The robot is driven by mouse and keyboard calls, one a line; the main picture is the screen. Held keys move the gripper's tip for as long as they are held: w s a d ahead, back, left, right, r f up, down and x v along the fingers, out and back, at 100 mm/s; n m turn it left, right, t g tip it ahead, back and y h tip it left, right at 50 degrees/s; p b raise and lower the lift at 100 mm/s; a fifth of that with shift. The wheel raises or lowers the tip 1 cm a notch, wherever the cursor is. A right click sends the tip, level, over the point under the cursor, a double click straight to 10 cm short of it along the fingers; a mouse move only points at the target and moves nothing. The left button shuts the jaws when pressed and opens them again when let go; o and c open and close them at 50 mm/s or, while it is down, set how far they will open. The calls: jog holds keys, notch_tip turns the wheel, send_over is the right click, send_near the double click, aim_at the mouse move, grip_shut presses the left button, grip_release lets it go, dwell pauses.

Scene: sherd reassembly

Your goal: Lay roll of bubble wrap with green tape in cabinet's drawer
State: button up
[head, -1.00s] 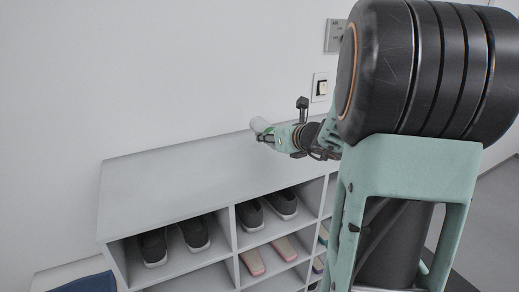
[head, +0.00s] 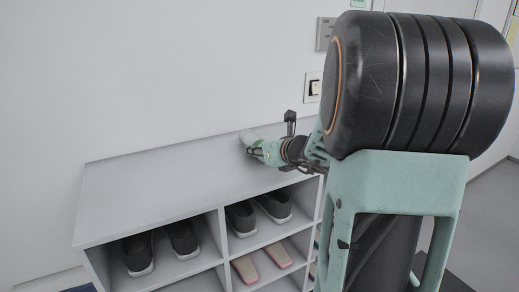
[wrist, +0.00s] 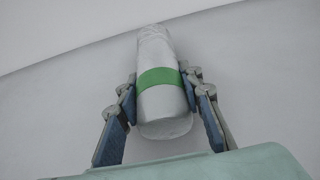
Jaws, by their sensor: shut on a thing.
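The roll of bubble wrap (wrist: 160,103) is whitish with a green tape band (wrist: 159,78) around its middle. In the wrist view it lies between the two fingers of my gripper (wrist: 160,92), which is shut on it at the band. In the head view the roll (head: 246,135) is small and partly hidden by my gripper (head: 250,149), close to the top of the grey shelf unit near the wall. I cannot tell whether the roll touches that top. No cabinet drawer is in view.
The shoe shelf (head: 150,182) has a bare, flat top. Dark shoes (head: 138,254) and pink-soled slippers (head: 245,268) sit in its compartments. A white wall with a light switch (head: 314,88) stands behind. Open floor (head: 490,220) shows at the right.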

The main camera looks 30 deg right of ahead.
jog(key=o, duration=1)
jog(key=shift+r, duration=0.1)
